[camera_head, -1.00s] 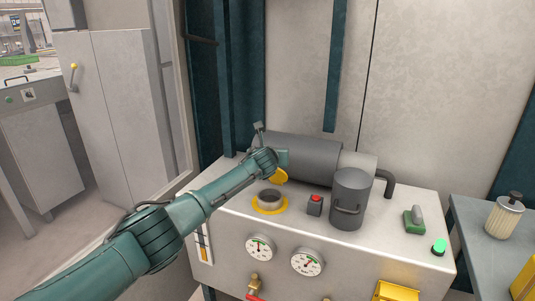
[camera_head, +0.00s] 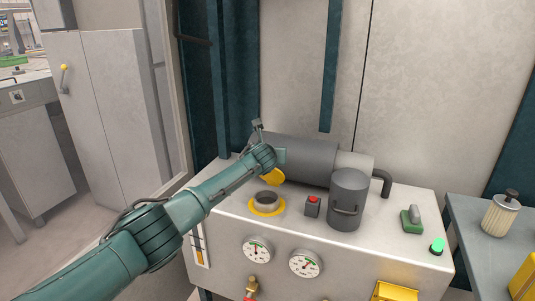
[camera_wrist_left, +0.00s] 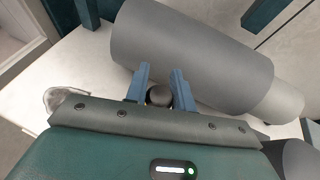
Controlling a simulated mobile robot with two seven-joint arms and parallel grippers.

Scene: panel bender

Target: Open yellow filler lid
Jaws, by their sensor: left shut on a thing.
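The yellow filler lid (camera_head: 273,176) stands tilted up behind the open filler neck (camera_head: 266,197), which has a yellow ring around its base on top of the light grey machine housing. My left gripper (camera_head: 280,156) is at the lid, just above and behind the neck. In the left wrist view its two blue fingers (camera_wrist_left: 161,92) are closed around a dark round knob (camera_wrist_left: 159,96), apparently the lid's knob. The lid's yellow face is hidden in that view. The mouth of the neck is uncovered. My right gripper is not in view.
A grey horizontal cylinder (camera_head: 300,158) lies close behind the gripper. A red-button box (camera_head: 313,207) and a dark upright canister (camera_head: 348,200) stand right of the neck. Two gauges (camera_head: 257,249) are on the front. A side table (camera_head: 480,245) is at the right.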

